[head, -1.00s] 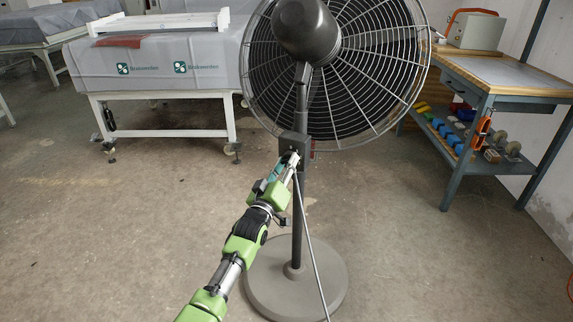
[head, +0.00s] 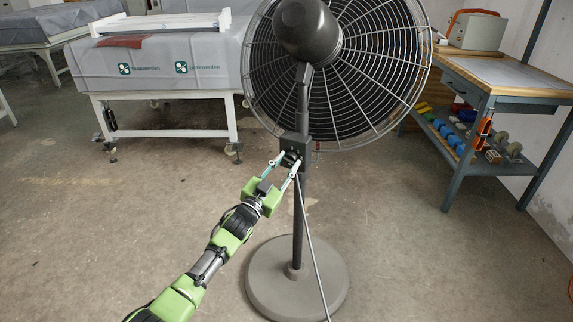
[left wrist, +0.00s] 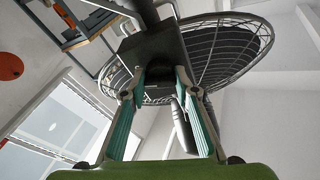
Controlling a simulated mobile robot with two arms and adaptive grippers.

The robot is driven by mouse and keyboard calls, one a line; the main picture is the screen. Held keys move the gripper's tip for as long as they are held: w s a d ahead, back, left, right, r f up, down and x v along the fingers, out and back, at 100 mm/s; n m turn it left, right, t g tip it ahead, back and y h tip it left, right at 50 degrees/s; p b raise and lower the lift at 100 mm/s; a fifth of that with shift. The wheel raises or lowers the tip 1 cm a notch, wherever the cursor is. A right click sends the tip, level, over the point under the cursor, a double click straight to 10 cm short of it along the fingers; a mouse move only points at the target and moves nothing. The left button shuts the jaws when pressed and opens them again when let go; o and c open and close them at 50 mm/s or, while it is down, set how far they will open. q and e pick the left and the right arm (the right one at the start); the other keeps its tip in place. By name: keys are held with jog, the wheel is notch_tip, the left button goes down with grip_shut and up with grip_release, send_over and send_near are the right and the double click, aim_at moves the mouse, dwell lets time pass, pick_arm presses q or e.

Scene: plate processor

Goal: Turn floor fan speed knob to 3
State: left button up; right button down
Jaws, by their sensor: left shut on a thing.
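The dark floor fan (head: 301,104) stands upright on a round grey base (head: 262,282), with its motor housing facing me. A small dark control box (head: 296,142) sits on its pole below the fan cage. My left gripper (head: 286,161) is at the lower front of this box, its two teal-and-white fingers on either side of the dark speed knob (head: 290,159). It is shut on the knob. In the left wrist view the fingers (left wrist: 160,75) reach up to the underside of the box (left wrist: 153,50). The knob's markings are too small to read. My right gripper is not in view.
A grey cable (head: 311,235) hangs from the box to the floor beside the pole. A covered table (head: 165,108) stands behind at left. A workbench (head: 500,90) with a shelf of tools stands at right. The floor around the base is clear.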

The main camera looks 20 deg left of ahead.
pick_arm(q)
jog(key=shift+f+m+h, duration=0.1)
jog(key=shift+m+h, duration=0.2)
jog(key=shift+m, duration=1)
jog(key=o, duration=1.1)
jog(key=shift+s+a, duration=0.1)
jog(key=v, duration=1.1)
jog(key=shift+s+a, duration=0.15)
jog(key=shift+s, duration=0.25)
